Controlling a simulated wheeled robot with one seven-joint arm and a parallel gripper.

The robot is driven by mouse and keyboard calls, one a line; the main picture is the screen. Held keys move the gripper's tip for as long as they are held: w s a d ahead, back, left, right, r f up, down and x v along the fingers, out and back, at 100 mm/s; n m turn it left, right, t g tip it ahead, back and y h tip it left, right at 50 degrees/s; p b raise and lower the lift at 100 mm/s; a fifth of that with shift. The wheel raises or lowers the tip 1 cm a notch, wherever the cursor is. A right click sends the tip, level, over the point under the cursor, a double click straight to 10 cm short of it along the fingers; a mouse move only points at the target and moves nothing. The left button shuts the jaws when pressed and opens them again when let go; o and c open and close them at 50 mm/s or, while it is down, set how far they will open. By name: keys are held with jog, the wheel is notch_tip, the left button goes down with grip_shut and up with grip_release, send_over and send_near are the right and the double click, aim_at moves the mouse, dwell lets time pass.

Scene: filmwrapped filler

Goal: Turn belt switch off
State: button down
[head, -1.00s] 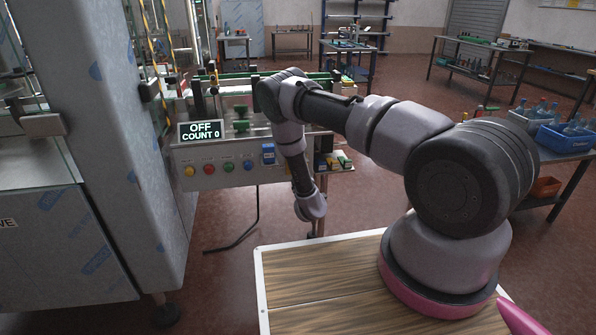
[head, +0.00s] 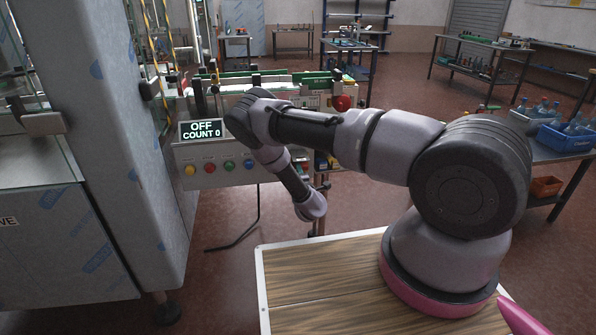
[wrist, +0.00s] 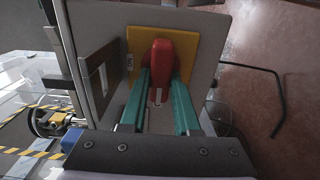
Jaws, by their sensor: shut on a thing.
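In the wrist view, the belt switch is a red handle (wrist: 160,58) on a yellow plate (wrist: 191,46), fixed to a grey panel face. My gripper (wrist: 161,80) has its two green fingers on either side of the red handle and is shut on it. The handle's long side runs along the fingers. In the head view, the switch and my gripper are hidden behind my arm. A display (head: 201,130) on the belt machine reads OFF and COUNT 0.
Yellow, red, green and blue buttons (head: 229,166) line the machine's front panel. A tall metal cabinet (head: 110,130) stands close on the left. Open floor lies between the machine and my base.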

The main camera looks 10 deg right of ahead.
dwell(0.4)
jog(key=c, duration=0.6)
grip_release()
jog(key=shift+c, duration=0.2)
jog(key=shift+s, duration=0.15)
jog(key=s, duration=1)
jog(key=shift+s, duration=0.3)
